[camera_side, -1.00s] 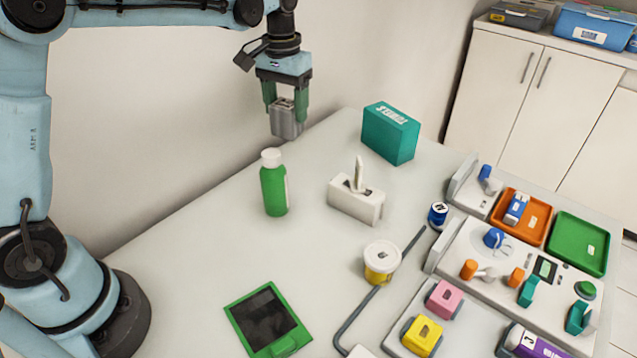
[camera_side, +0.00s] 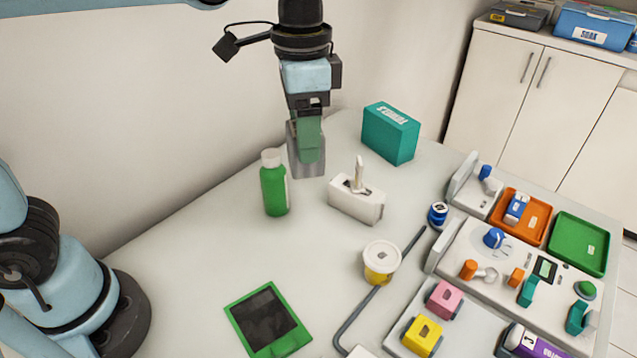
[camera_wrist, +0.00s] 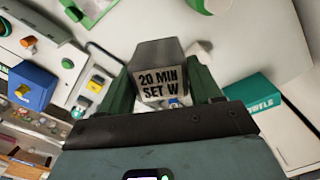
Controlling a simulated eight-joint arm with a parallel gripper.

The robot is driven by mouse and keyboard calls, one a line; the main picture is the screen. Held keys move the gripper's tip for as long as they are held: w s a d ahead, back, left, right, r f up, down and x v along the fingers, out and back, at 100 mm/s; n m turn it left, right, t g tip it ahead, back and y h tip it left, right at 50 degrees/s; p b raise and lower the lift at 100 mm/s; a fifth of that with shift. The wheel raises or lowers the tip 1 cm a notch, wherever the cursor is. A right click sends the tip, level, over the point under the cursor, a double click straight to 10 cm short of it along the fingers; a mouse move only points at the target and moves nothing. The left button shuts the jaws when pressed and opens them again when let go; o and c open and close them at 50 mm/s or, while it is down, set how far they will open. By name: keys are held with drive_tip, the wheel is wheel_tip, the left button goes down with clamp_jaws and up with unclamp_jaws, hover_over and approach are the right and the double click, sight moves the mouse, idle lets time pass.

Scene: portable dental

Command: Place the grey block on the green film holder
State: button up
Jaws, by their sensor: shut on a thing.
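My gripper (camera_side: 309,152) is shut on the grey block (camera_side: 308,171) and holds it in the air over the back of the table. In the wrist view the block (camera_wrist: 158,62) sits between the two green fingers, its "20 MIN SET W" label facing the camera. In the side view the near finger covers part of it. A flat green frame with a dark panel (camera_side: 264,317), which looks like the green film holder, lies on the table front, well below and left of the gripper. Nothing rests on its dark panel.
A green bottle (camera_side: 274,185) stands left of the held block, and a white dispenser (camera_side: 357,200) stands to its right. A teal box (camera_side: 390,133) is behind. A yellow-white tub (camera_side: 381,262) and a dark cable lie nearer. Trays and small coloured items crowd the right.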

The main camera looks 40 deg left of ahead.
drive_tip(key=s+d+m, duration=0.5)
drive_tip(key=s+m, duration=0.1)
drive_tip(key=s, duration=0.3)
drive_tip(key=m, duration=0.4)
hover_over(266, 323)
wheel_tip(266, 323, down, 2)
drive_tip(key=shift+f, duration=7.2)
drive_tip(key=shift+f, duration=0.2)
drive_tip(key=o, duration=1.1)
drive_tip(key=shift+r, duration=0.1)
